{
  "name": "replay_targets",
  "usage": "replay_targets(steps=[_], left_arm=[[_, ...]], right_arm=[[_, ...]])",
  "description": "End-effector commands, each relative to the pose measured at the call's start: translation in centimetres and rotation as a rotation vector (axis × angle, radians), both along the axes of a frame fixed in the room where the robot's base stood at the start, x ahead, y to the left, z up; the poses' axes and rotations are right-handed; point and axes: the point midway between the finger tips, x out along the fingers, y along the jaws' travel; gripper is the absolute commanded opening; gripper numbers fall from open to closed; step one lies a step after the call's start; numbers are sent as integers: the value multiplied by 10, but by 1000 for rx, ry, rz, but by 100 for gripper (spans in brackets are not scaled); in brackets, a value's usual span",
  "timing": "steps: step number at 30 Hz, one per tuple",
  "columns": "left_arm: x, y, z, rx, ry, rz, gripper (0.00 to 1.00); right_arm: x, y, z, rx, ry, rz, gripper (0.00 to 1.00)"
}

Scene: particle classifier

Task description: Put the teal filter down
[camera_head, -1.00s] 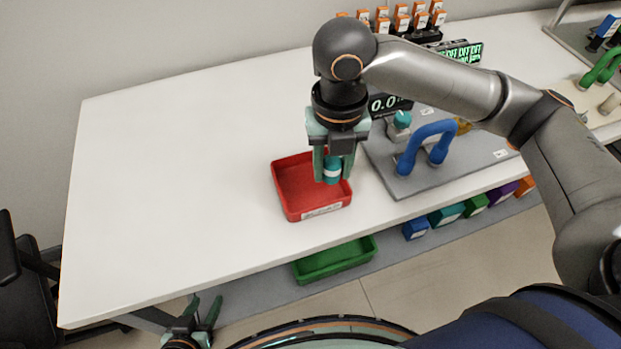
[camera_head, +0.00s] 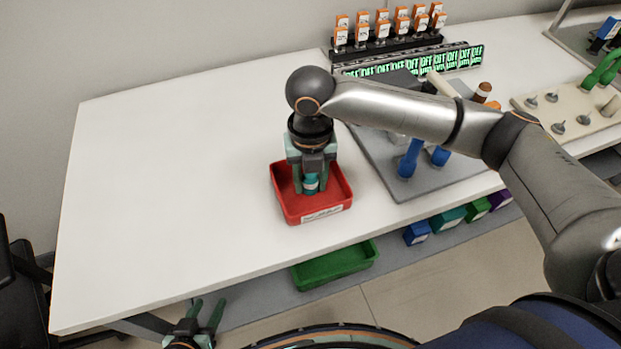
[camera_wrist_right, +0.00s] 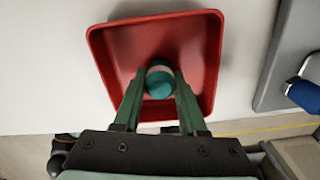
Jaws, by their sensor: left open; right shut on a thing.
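The teal filter (camera_head: 311,184) is a small teal cylinder with a pale band. My right gripper (camera_head: 311,187) is shut on it, inside the outline of the red tray (camera_head: 322,213). I cannot tell whether the filter touches the floor. My left gripper (camera_head: 209,316) is open and empty, low in front of the table, away from the filter.
The white table (camera_head: 180,170) is clear left of the tray. A grey board (camera_head: 400,188) with blue handles (camera_head: 408,160) stands to the right. A green tray (camera_head: 335,264) lies on the lower shelf. Orange-capped bottles (camera_head: 388,22) stand at the back.

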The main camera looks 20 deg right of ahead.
Motion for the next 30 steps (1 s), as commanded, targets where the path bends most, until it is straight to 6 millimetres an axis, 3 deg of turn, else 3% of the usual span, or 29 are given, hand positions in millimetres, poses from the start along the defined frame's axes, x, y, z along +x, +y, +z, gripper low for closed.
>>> replay_targets(steps=[3,4,12,22,30], left_arm=[[0,0,1,1,0,0,50],[0,1,1,1,0,1,50],[1,3,1,4,-2,4,50],[1,4,0,6,-2,5,50],[1,6,9,8,-7,9,50]], right_arm=[[0,0,-3,0,0,-1,0],[0,0,-3,0,0,0,43],[0,0,-3,0,0,0,73],[0,0,3,1,-2,0,73],[1,1,54,3,-6,1,73]])
